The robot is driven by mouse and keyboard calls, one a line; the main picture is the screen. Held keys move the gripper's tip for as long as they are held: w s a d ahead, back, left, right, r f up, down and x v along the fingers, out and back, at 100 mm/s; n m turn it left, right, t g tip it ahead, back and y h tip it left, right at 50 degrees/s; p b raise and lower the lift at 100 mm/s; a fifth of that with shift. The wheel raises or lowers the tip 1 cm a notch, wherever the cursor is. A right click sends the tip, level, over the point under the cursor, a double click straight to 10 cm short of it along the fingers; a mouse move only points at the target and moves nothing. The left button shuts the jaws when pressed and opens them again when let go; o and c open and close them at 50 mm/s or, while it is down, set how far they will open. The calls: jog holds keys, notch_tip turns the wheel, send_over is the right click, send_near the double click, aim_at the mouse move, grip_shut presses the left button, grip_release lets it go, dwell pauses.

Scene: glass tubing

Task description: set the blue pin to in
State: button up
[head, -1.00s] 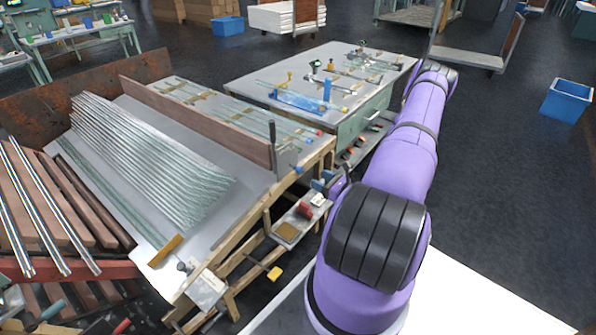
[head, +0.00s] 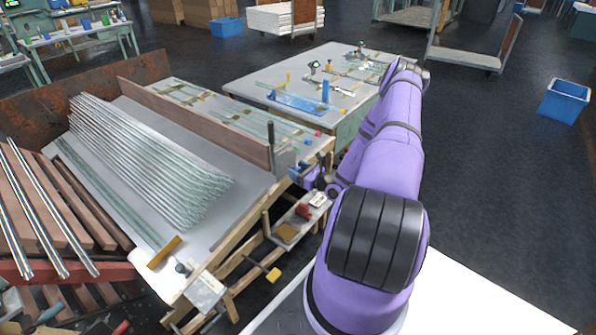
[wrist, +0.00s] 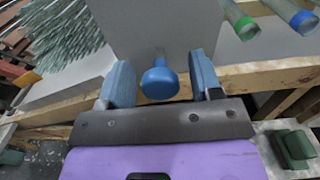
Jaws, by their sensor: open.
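The blue pin (wrist: 159,82) has a round blue head on a short stem and stands out from a grey upright plate (wrist: 150,25) in the wrist view. My gripper (wrist: 161,72) is open, with one blue finger on each side of the pin's head. A gap shows between the head and each finger. In the head view the gripper (head: 303,174) is at the front right corner of the sloped bench, by the plate (head: 285,150). There the pin cannot be told apart from the blue fingers.
A wooden rail (wrist: 250,76) runs below the plate. Two tubes with a green end (wrist: 245,28) and a blue end (wrist: 303,20) lie to the right. Bundled glass tubes (head: 150,160) lie on the sloped bench. A small shelf with a red block (head: 303,211) sits below the gripper.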

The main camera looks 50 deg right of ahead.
grip_shut()
jog(key=shift+w+a, duration=0.1)
jog(key=shift+w, duration=1.2)
grip_release()
jog(key=shift+w, duration=0.1)
jog(key=s, duration=1.1)
jog(key=shift+d, duration=0.4)
jog(key=shift+w, duration=0.1)
